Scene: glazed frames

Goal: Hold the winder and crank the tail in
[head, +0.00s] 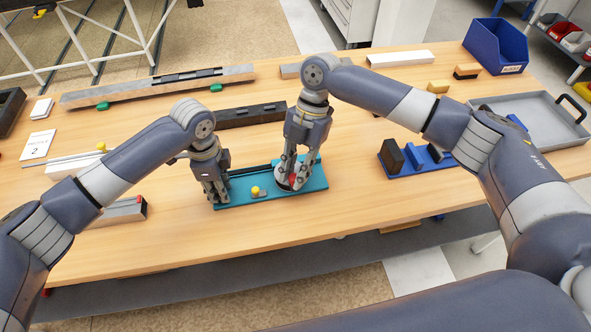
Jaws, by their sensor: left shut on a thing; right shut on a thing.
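The winder is a teal base (238,202) lying flat on the wooden table at the middle front. A yellow ball (255,191) sits on it, with a small grey part beside it. My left gripper (217,197) is at the base's left end, shut on it; its fingers hide the exact grip. My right gripper (291,184) points down over the right part of the base and is shut on the red crank knob (293,180), mostly hidden between its fingers. A round dark and pale part shows under that gripper. I cannot make out the tail.
Behind the winder lies a dark bar (240,116), and further back a long grey rail (155,88) with green feet. On the right are a blue fixture (432,162), a grey tray (540,122) and a blue bin (497,47). The table front is clear.

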